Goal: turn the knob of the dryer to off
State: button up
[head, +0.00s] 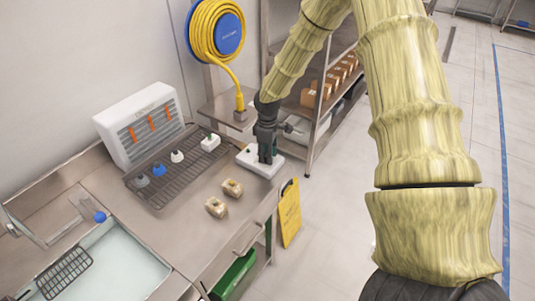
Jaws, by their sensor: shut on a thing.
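The dryer (140,124) is a white box with a slatted front and several orange strips. It stands at the back of the steel counter, on the left. A low white control box (272,169) lies at the counter's right end. My gripper (265,158) points down over this box, its dark fingers shut on the knob on top. The fingers hide most of the knob, so its pointing direction cannot be told.
A dark rack (180,172) with several small items lies before the dryer. Two small beige blocks (216,207) sit near the counter's front. A sink (115,262) is at the left. A yellow hose reel (216,35) hangs behind. Shelves (313,120) stand right of the gripper.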

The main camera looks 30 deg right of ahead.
jog(key=shift+r, duration=0.1)
jog(key=o, duration=1)
notch_tip(320, 180, up, 12)
dwell(0.4)
dwell(0.4)
